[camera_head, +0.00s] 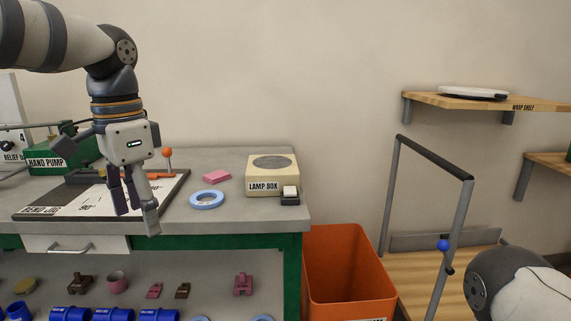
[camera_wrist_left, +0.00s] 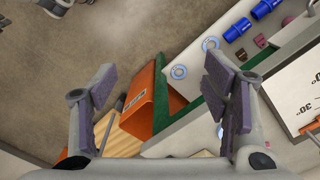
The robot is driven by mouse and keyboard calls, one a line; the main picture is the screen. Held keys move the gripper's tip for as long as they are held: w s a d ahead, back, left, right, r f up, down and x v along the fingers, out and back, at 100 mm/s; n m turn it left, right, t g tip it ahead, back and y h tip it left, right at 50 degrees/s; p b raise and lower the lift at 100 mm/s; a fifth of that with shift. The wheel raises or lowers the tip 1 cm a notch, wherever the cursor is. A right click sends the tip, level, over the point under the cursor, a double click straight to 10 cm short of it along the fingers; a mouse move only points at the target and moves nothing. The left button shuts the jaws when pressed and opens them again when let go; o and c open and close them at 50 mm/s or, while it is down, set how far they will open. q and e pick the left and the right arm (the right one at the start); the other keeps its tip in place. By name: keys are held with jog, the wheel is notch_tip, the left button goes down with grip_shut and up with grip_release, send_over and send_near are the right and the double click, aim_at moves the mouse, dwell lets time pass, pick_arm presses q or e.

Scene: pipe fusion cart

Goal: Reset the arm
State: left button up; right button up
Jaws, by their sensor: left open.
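My left arm comes in from the upper left in the head view. Its gripper (camera_head: 134,212) points down in front of the workbench's front edge, over the bend jig board (camera_head: 60,209) side. In the left wrist view the two fingers of the left gripper (camera_wrist_left: 160,110) stand wide apart with nothing between them. Below them show the orange bin, the bench edge and the floor. Part of my right arm (camera_head: 515,287) shows at the lower right of the head view; its gripper is out of the frame.
The bench holds a lamp box (camera_head: 272,178), blue tape roll (camera_head: 207,199), pink block (camera_head: 217,177) and green hand pump (camera_head: 60,156). An orange bin (camera_head: 345,265) stands right of the bench. A cart with a rail (camera_head: 435,157) and a wall shelf (camera_head: 480,101) are at the right.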

pick_arm(q)
jog(key=s+d+f+n+g+h, duration=0.1)
jog(key=s+d+f, duration=0.15)
jog(key=f, duration=0.85)
jog(key=s+d+f+n, duration=0.1)
jog(key=d+f, duration=0.2)
jog(key=f, duration=0.9)
jog(key=s+f+n+h, duration=0.1)
jog(key=s+f+n, duration=0.1)
jog(key=s+f, duration=0.85)
jog(key=s+a+f+n, duration=0.1)
jog(key=s+a+f, duration=0.1)
jog(key=s, duration=0.6)
jog(key=s+a+f+n+g+y, duration=0.1)
jog(key=s+f+n, duration=0.1)
jog(key=s, duration=0.6)
jog(key=s+a+f+n+y, duration=0.1)
jog(key=s+a+f, duration=0.1)
jog(key=s, duration=0.7)
jog(key=shift+a+f+n, duration=0.35)
jog(key=shift+f+n, duration=0.05)
jog(key=shift+f, duration=0.4)
